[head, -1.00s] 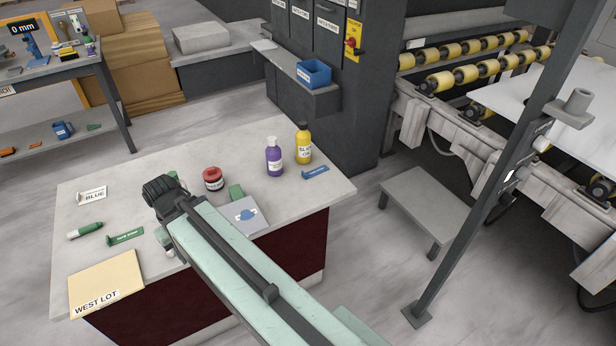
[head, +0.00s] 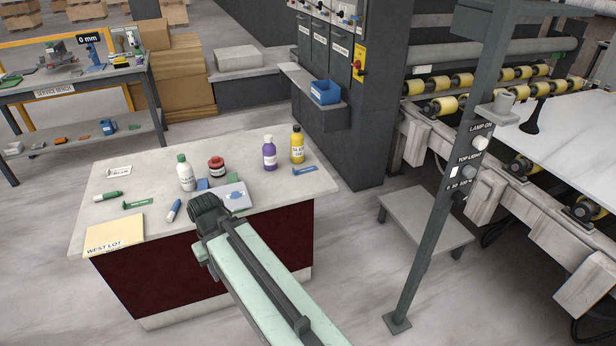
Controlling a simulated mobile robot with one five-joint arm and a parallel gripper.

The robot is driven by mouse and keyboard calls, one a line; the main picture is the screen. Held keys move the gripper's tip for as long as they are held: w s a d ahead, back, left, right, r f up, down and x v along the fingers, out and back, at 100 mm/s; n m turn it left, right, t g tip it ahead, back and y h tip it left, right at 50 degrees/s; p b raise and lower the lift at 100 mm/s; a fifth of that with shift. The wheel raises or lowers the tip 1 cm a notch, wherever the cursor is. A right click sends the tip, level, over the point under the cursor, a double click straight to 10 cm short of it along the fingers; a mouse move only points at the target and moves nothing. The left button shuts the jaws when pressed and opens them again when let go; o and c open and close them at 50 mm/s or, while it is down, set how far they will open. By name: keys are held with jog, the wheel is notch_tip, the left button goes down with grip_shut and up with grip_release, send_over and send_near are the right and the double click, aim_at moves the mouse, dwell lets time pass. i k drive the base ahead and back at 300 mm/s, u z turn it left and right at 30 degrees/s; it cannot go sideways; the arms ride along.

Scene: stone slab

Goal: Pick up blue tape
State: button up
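A flat blue strip (head: 305,170) with small pale lettering lies at the right end of the pale stone worktop (head: 110,225); it may be the blue tape, but the lettering is too small to read. My gripper (head: 208,208) is at the end of my pale green arm, seen from behind near the worktop's front edge. It is left of the blue strip and well apart from it. Its fingertips are hidden, so its opening does not show.
The yellow bottle (head: 297,147) and purple bottle (head: 269,154) stand close behind and left of the strip. A grey post (head: 440,215) stands right of the worktop.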

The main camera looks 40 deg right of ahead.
aim_at(306, 169)
jog(key=z, duration=1.05)
jog(key=i, duration=1.6)
jog(key=u, duration=0.3)
